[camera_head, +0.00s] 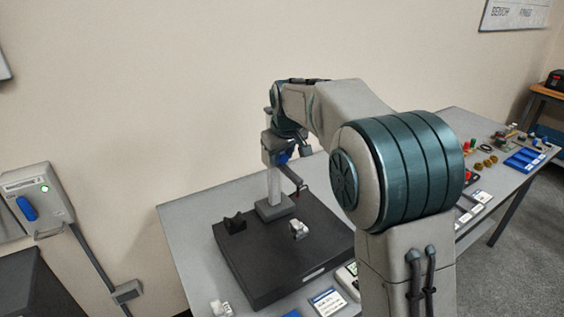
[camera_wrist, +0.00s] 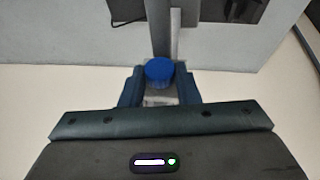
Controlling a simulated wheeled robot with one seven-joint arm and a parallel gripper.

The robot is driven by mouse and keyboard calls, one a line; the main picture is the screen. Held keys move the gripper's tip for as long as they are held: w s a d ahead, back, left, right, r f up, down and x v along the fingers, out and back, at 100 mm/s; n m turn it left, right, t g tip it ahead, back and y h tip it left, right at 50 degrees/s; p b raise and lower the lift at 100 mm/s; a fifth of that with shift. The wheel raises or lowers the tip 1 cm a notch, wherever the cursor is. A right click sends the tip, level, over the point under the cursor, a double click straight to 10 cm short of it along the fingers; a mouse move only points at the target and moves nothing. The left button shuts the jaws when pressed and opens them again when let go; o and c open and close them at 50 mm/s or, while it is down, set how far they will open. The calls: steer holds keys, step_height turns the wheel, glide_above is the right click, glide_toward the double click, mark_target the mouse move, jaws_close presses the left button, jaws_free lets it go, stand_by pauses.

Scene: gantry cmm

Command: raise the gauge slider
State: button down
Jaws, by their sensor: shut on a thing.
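The height gauge stands on a black plate, with its pale upright column (camera_head: 273,184) and grey foot (camera_head: 275,207) in the head view. My gripper is at the upper part of the column, and in the wrist view its two dark blue fingers (camera_wrist: 160,90) are shut on the slider's round blue knob (camera_wrist: 159,70). In the head view a bit of blue on the slider (camera_head: 284,157) shows beside the column. A dark arm with a reddish tip (camera_head: 292,182) sticks out from the slider to the right. My gripper hides part of the slider.
The black plate (camera_head: 260,262) also carries a dark V-shaped block (camera_head: 235,223) and a small pale part (camera_head: 299,229). Cards and small parts lie along the table's front and right. A wall box with a blue handle (camera_head: 27,208) hangs at left.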

steer(key=shift+r, duration=0.85)
steer(key=c, duration=1.1)
jaws_free()
steer(key=shift+f, duration=0.1)
steer(key=b+v, duration=0.1)
steer(key=v, duration=1.3)
steer(key=shift+f, duration=0.1)
steer(key=s+d+f+m, duration=0.3)
steer(key=s+d+f, duration=0.2)
steer(key=s+d, duration=0.55)
steer(key=s+d+f+m, duration=0.1)
steer(key=s+d+f, duration=0.1)
steer(key=s+f, duration=0.2)
steer(key=s+d+f+m+g, duration=0.1)
steer(key=s+d+f, duration=0.1)
steer(key=s+f, duration=0.3)
steer(key=s+d+f+m+h, duration=0.1)
steer(key=s+d+f+m, duration=0.1)
steer(key=s+f, duration=0.3)
steer(key=shift+s+d+f, duration=0.1)
steer(key=shift+s+d, duration=0.1)
steer(key=shift+s, duration=1)
steer(key=shift+s+d, duration=0.15)
steer(key=shift+s, duration=1)
